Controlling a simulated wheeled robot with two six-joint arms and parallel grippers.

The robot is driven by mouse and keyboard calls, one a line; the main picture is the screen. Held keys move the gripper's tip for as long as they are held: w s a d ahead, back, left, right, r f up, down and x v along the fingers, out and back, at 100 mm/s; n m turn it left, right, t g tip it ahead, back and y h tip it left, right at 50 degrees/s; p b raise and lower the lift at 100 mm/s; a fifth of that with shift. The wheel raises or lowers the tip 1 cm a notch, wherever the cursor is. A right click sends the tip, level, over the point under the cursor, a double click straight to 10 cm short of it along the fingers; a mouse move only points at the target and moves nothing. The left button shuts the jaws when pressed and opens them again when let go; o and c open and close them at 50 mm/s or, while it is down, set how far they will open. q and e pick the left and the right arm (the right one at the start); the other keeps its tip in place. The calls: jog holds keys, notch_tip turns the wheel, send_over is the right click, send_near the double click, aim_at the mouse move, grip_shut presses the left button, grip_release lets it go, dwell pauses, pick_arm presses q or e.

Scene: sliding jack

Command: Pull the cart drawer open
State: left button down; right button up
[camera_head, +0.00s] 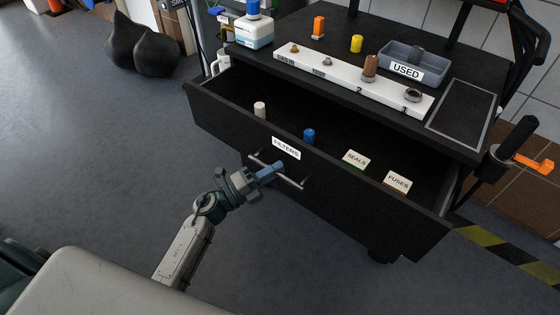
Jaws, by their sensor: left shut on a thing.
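The black cart drawer (350,207) stands pulled out from the cart (300,45), with its inside showing. Its front carries a FILTERS label (286,148) and a bar handle (291,184). My left gripper (271,171) is shut on the handle near its middle; the fingers partly hide the bar. Inside the drawer are a white cylinder (260,109), a blue cylinder (309,135), a SEALS label (355,159) and a FUSES label (397,182). My right gripper is not in view.
The cart top holds a white strip (340,82) with several parts, a grey USED bin (415,62), and orange (318,27) and yellow (357,43) cylinders. Black bags (142,48) lie at the back left. Floor left of the drawer is clear.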

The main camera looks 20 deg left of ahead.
pick_arm(q)
jog(key=s+a, duration=0.2)
jog(key=s, duration=0.5)
jog(key=shift+a, duration=0.3)
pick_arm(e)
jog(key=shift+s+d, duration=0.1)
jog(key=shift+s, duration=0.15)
pick_arm(q)
jog(key=shift+s, duration=0.1)
jog(key=c, duration=1.4)
grip_release()
jog(key=shift+s+a+f, duration=0.1)
jog(key=b+v, duration=0.1)
jog(key=v, duration=0.9)
jog(key=shift+s+a, duration=0.2)
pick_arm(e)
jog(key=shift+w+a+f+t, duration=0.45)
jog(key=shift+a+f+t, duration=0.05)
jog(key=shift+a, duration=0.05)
